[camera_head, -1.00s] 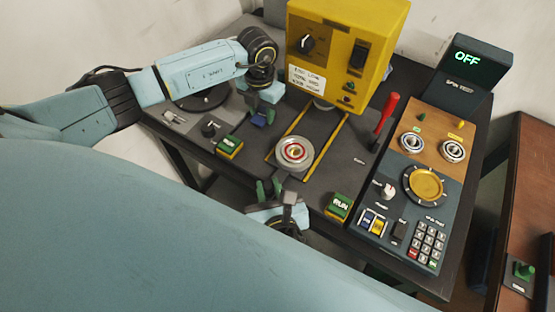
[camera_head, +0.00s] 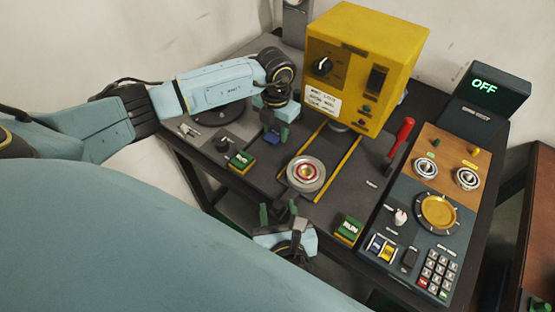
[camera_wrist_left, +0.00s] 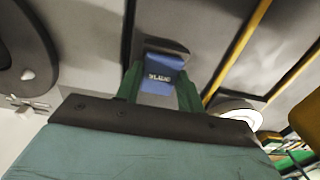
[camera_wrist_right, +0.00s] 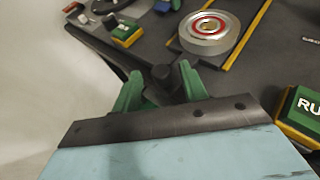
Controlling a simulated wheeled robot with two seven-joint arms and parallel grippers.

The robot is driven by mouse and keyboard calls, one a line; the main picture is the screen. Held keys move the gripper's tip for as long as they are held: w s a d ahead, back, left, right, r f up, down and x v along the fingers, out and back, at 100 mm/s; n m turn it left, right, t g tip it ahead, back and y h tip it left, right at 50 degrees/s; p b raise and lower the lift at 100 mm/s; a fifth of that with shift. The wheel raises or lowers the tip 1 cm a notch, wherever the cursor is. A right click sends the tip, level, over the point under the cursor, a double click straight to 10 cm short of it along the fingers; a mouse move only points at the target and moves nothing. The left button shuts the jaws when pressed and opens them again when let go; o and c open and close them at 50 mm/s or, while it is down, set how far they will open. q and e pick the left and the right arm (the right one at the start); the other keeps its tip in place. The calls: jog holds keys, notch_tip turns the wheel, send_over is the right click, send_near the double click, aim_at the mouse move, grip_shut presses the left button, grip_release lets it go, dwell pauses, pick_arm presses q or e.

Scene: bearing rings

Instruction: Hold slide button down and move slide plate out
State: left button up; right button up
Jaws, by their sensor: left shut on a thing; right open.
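The blue slide button (camera_wrist_left: 160,72), with white lettering, sits on a dark mount; it is also in the head view (camera_head: 271,137). My left gripper (camera_head: 276,133) is shut on it, a green finger on each side in the left wrist view. The slide plate (camera_head: 306,174) carries a silver disc with a red ring between two yellow rails. It is also in the right wrist view (camera_wrist_right: 208,47). My right gripper (camera_wrist_right: 162,75) is open at the table's front edge. A dark knob (camera_wrist_right: 163,78) shows between its fingers; contact cannot be told.
A yellow machine box (camera_head: 365,65) stands behind the rails. Green RUN buttons (camera_head: 241,161) (camera_head: 348,229) flank the rails. A red-handled lever (camera_head: 402,137) and a control panel (camera_head: 400,215) are at the right. The screen (camera_head: 484,86) reads OFF.

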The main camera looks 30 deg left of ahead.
pick_arm(q)
jog(key=shift+f, duration=0.1)
pick_arm(e)
jog(key=v, duration=0.7)
pick_arm(q)
jog(key=o, duration=1)
notch_tip(320, 180, up, 14)
jog(key=shift+f+p, duration=0.25)
jog(key=shift+p, duration=0.2)
pick_arm(e)
jog(key=shift+r, duration=0.4)
pick_arm(q)
notch_tip(320, 180, up, 6)
jog(key=p, duration=0.4)
pick_arm(e)
notch_tip(320, 180, up, 4)
jog(key=shift+r, duration=0.2)
